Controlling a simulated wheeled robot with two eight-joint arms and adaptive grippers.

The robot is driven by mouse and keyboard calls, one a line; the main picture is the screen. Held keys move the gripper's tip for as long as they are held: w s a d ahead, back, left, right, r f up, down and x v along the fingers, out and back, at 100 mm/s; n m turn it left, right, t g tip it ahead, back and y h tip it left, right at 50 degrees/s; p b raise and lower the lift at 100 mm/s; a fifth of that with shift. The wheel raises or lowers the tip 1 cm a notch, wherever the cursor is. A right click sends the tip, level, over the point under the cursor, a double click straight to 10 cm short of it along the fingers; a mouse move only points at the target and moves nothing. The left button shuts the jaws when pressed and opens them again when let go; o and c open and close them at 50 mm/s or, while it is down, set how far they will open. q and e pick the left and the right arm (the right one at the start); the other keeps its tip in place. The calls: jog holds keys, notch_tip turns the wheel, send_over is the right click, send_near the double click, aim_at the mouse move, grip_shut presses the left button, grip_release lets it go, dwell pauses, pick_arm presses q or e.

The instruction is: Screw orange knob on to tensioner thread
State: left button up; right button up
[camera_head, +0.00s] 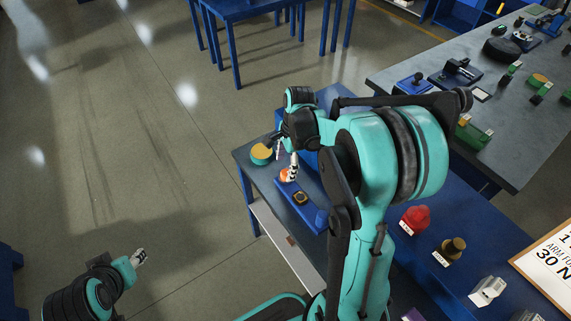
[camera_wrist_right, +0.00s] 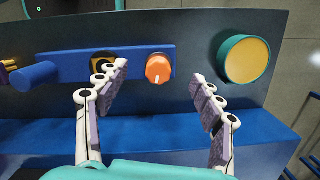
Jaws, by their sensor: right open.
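The orange knob (camera_wrist_right: 159,69) sits at the right end of a blue bar (camera_wrist_right: 130,64) in the right wrist view, with a white mark on its face. My right gripper (camera_wrist_right: 160,92) is open, its fingers on either side of the knob in the picture, and neither visibly touches it. In the head view the knob (camera_head: 285,176) shows just beside my right gripper (camera_head: 285,158), partly covered by a finger. No tensioner thread is visible; I cannot tell if it is behind the knob. My left gripper (camera_head: 138,257) is low at the left, over the floor, holding nothing visible.
A yellow disc with teal rim (camera_wrist_right: 246,60) stands right of the knob. A red part (camera_head: 415,219) and a brass-coloured part (camera_head: 453,250) stand on the blue surface at right.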

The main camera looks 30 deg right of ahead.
aim_at(285, 172)
jog(key=n+g, duration=0.1)
jog(key=n, duration=0.6)
jog(key=shift+w, duration=0.1)
jog(key=n, duration=0.3)
jog(key=shift+a, duration=0.1)
jog(key=n, duration=0.4)
jog(key=shift+g+h, duration=0.4)
jog(key=shift+f, duration=0.1)
jog(key=shift+f+b, duration=1.35)
jog(key=shift+f, duration=0.4)
grip_shut()
jog(key=shift+m, duration=0.8)
